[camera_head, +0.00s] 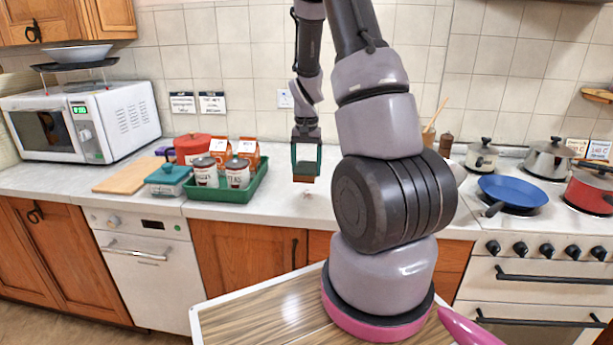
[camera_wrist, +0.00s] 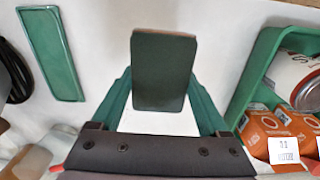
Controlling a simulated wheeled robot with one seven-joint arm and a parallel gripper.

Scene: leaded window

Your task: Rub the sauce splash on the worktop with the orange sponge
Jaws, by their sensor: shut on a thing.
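My gripper (camera_head: 306,158) hangs fingers-down over the middle of the worktop (camera_head: 265,212), between the green tray and my arm. It is shut on the orange sponge (camera_head: 304,179), whose orange-brown lower edge shows below the fingers. In the wrist view the sponge (camera_wrist: 163,70) shows its dark green face between the two green fingers. A faint pinkish mark, likely the sauce splash (camera_head: 307,195), lies on the pale worktop just below and in front of the sponge. The sponge looks apart from the mark; its exact height is unclear. The wrist view shows no splash.
A green tray (camera_head: 237,196) with jars and orange cartons stands left of the gripper. In the wrist view a flat green dish (camera_wrist: 51,52) lies on the opposite side. The hob with a blue pan (camera_head: 514,190) is at right. Worktop around the mark is clear.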

